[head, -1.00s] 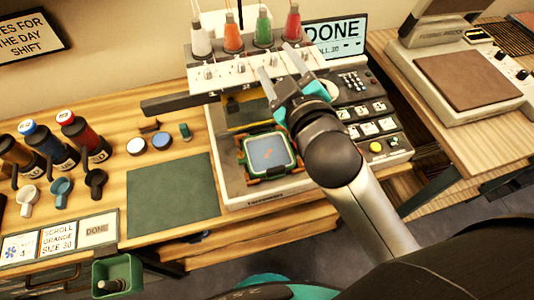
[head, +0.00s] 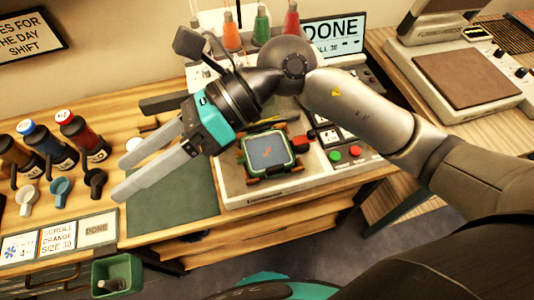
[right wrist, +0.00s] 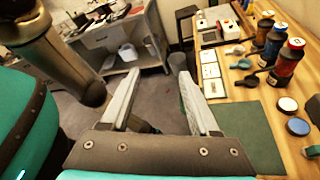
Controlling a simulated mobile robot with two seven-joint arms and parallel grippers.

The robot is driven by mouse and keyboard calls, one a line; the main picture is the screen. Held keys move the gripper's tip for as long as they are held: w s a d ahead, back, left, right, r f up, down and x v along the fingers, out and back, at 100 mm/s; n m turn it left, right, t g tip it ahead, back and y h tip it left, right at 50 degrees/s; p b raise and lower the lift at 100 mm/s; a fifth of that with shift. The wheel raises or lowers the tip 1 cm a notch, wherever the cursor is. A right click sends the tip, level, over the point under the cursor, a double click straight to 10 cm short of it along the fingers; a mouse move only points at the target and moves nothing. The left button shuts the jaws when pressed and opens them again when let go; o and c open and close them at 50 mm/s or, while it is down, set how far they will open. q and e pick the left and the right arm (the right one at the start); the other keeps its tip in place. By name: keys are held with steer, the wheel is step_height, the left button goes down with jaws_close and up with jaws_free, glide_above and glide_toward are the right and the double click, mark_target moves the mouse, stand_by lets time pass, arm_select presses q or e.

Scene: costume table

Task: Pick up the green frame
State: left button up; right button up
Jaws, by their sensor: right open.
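The green frame (head: 245,164) lies on the pale bed of the embroidery machine (head: 236,194). It is a squarish green hoop with orange-brown corner parts around grey-blue fabric (head: 268,150) bearing a small orange stitched mark. My right gripper (head: 118,181) is open and empty. Its two long grey fingers point left, above the dark green mat, to the left of the frame and apart from it. The fingers also show in the right wrist view (right wrist: 157,108), with nothing between them; the frame is not in that view. My left gripper is not in view.
The dark green mat (head: 180,210) lies bare left of the machine. Several bottles (head: 84,137) and scoops (head: 60,192) stand at the left, behind the label cards (head: 58,233). Thread cones (head: 262,28) and a DONE screen (head: 335,36) are at the back.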

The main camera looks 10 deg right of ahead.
steer(key=w+d+f+n+t+h, duration=0.1)
steer(key=w+d+f+n+h, duration=0.1)
steer(key=d+f+h, duration=0.4)
steer(key=t+h, duration=0.3)
steer(key=h, duration=0.5)
glide_above(277, 165)
step_height(277, 165, down, 5)
steer(key=f, duration=0.8)
steer(key=shift+s+a+f, duration=0.15)
steer(key=shift+s+f, duration=0.15)
steer(key=shift+s, duration=0.1)
steer(key=shift+w+f+b, duration=0.2)
steer(key=shift+f, duration=1.35)
steer(key=shift+w+f+b, duration=0.15)
steer(key=shift+f, duration=1.4)
jaws_close()
